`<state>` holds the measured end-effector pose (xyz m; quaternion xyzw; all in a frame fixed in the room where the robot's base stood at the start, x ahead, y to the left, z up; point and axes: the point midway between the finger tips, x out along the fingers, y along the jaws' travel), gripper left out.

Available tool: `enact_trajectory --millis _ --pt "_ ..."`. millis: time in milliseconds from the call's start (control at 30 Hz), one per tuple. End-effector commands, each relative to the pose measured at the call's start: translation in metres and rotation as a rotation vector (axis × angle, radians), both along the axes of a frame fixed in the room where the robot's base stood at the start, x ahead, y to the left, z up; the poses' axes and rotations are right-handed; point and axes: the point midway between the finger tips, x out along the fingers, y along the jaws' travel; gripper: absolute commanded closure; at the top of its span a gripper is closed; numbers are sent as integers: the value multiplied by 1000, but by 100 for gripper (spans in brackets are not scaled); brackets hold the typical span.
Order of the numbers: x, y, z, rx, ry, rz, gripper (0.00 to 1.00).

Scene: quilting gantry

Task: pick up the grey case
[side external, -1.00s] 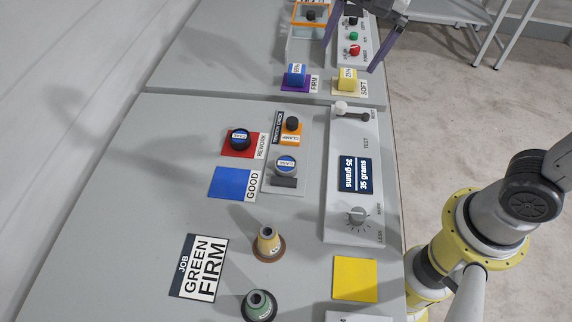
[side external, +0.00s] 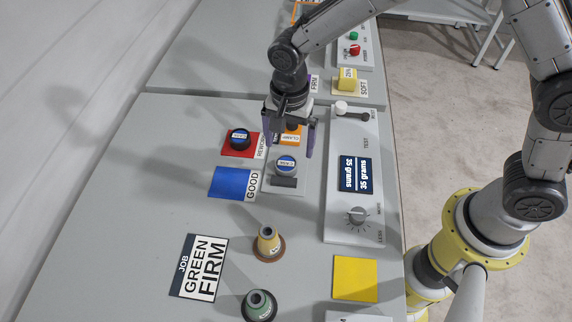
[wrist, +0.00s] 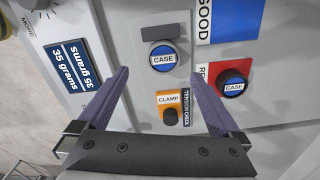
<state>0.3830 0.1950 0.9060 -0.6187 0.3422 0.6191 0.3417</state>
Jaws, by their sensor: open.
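The grey case (side external: 286,165) is a small round piece with a blue and white CASE label on top. It sits on the grey tension check plate (side external: 300,187), also seen in the wrist view, where the case (wrist: 163,58) lies just beyond the fingertips. My gripper (side external: 289,146) is open and empty, its purple fingers pointing down near the case and the orange clamp block (wrist: 170,112). In the wrist view, my gripper (wrist: 158,76) has its fingers to either side of the plate. The exact height gap to the case is hard to tell.
A dark case (side external: 239,138) with a CASE label sits on the red REWORK pad (side external: 238,152), close to the left finger. The blue GOOD pad (side external: 231,183) is bare. The 35 grams display panel (side external: 355,175) is to the right. Thread cones (side external: 268,243) stand in front.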

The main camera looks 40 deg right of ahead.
Motion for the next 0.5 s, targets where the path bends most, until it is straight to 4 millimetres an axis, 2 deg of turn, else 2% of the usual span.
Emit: enact_trajectory --millis 233,500 --pt "0 1 -18 -2 3 0 0" --pt "2 6 -54 1 1 1 0"
